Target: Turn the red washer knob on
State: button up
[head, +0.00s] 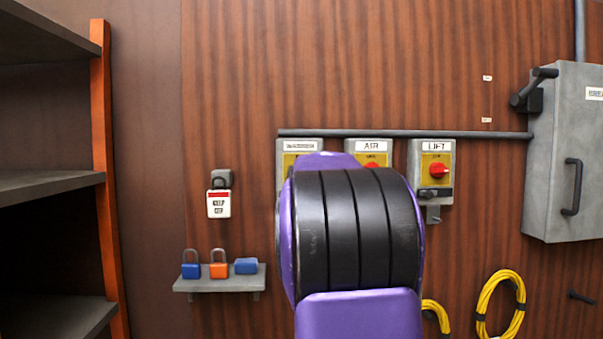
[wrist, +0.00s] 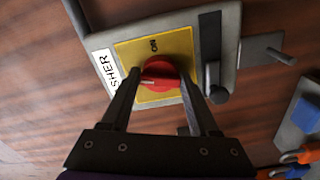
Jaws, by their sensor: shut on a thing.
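The washer switch box (head: 284,174) is on the wood wall, left of the AIR box, mostly hidden behind my purple and black arm in the head view. In the wrist view its yellow plate (wrist: 125,55) shows "ON", and the white label (wrist: 104,66) ends in "SHER". The red washer knob (wrist: 158,74) sits on that plate, with a pale mark on its left part. My gripper (wrist: 158,84) has one finger on each side of the knob and is shut on it. The gripper is hidden in the head view.
The AIR box (head: 366,147) and LIFT box (head: 447,160) are to the right, under a grey conduit (head: 480,134). A grey cabinet (head: 540,190) is at far right. A small shelf (head: 220,284) with padlocks and a tagged lock (head: 219,204) are left. Yellow cables (head: 487,297) hang low right.

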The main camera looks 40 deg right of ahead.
jog(key=shift+m, duration=7.1)
jog(key=shift+r, duration=0.1)
jog(key=o, duration=1.3)
jog(key=shift+s, duration=0.1)
